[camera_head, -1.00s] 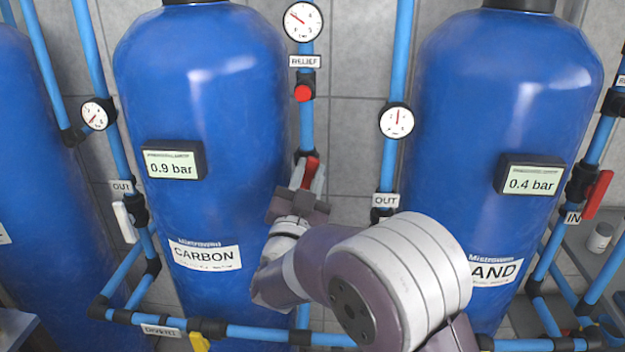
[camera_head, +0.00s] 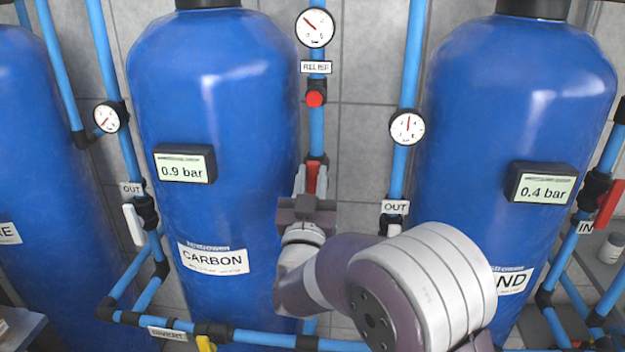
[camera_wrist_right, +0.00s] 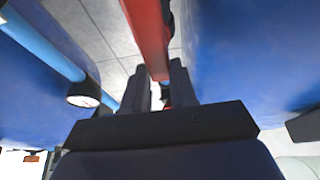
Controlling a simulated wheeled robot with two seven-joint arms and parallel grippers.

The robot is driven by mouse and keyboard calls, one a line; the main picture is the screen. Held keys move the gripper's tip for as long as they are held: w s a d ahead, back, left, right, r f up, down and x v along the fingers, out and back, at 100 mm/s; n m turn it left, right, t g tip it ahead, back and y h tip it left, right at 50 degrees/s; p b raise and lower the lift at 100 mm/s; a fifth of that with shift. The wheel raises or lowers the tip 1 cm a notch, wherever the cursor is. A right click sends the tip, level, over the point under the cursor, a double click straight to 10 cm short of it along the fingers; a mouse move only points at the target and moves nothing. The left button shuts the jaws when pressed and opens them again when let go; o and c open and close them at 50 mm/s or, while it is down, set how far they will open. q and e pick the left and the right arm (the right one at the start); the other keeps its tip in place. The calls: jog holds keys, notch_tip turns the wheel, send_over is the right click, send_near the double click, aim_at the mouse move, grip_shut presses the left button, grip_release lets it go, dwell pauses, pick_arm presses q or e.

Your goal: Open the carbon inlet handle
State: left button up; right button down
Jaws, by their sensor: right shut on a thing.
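The red carbon inlet handle (camera_head: 311,178) sits on the blue pipe just right of the carbon tank (camera_head: 215,110), below the relief button. My right gripper (camera_head: 312,190) is at this handle in the head view, its fingers on either side of it. In the right wrist view the red handle (camera_wrist_right: 149,35) runs down between the two dark fingertips (camera_wrist_right: 161,85), and the gripper is shut on it. The handle looks close to upright, in line with its pipe. The valve body is partly hidden by my gripper. My left gripper is not in view.
A red relief button (camera_head: 316,99) and a gauge (camera_head: 315,28) are above on the same pipe. The sand tank (camera_head: 520,100) stands to the right, with another red handle (camera_head: 609,204) beyond it. A white handle (camera_head: 134,224) is left of the carbon tank.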

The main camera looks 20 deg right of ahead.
jog(key=shift+f, duration=0.15)
jog(key=c, duration=0.9)
grip_release()
jog(key=b+v, duration=0.2)
jog(key=v, duration=1)
jog(key=shift+s+a, duration=0.2)
jog(key=shift+s, duration=0.05)
